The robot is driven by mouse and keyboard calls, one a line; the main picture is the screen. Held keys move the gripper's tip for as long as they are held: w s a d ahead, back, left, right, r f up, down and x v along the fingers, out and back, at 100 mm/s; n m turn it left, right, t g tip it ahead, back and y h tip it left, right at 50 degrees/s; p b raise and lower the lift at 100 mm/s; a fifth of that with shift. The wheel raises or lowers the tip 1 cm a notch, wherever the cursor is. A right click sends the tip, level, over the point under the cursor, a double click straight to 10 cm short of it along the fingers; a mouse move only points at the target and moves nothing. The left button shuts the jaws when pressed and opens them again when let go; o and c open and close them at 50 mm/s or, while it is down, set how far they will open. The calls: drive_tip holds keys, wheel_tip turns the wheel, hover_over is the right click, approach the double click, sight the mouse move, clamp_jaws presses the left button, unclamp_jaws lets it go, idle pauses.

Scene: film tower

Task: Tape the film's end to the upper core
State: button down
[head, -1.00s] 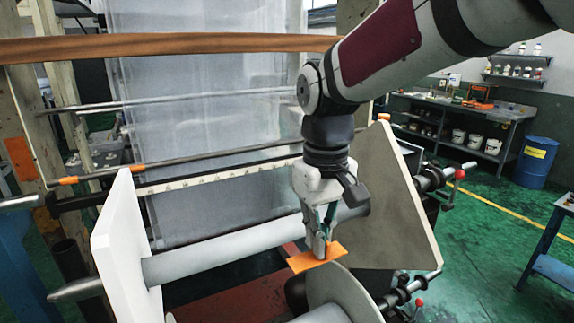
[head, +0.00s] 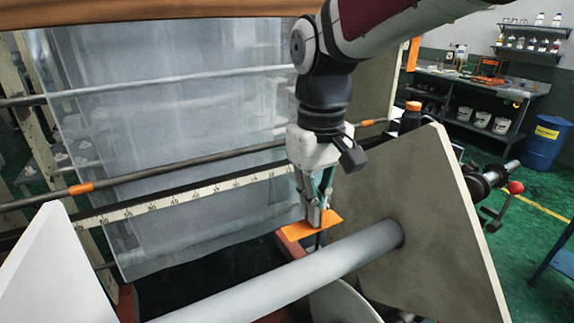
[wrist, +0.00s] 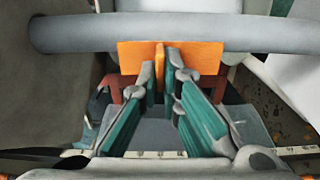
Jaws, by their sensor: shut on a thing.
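My gripper (head: 314,214) is shut on the tab of a flat orange piece (head: 293,232), apparently the tape. In the wrist view the orange piece (wrist: 208,57) spreads to both sides of the fingertips (wrist: 166,62). The upper core (head: 262,282) is a grey roller between two end plates; it crosses the wrist view (wrist: 95,33) just beyond the orange piece. In the head view the gripper is on the core's far side, near its right end. I cannot tell if tape and core touch. The translucent film (head: 175,120) hangs behind, its lower edge left of the gripper.
A white end plate (head: 45,265) stands at left and a grey-brown one (head: 425,220) close right of my gripper. A scale bar (head: 180,197) and a rod with orange collars (head: 150,172) cross the film. A round disc (head: 340,303) shows below the core.

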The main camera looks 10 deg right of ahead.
sight(311, 257)
drive_tip(key=shift+w+f+b, duration=0.15)
drive_tip(key=shift+f+b, duration=0.55)
drive_tip(key=shift+f, duration=0.5)
drive_tip(key=shift+f+b, duration=1.55)
drive_tip(key=shift+f, duration=1.1)
drive_tip(key=shift+f, duration=0.65)
drive_tip(key=c, duration=1.7)
unclamp_jaws()
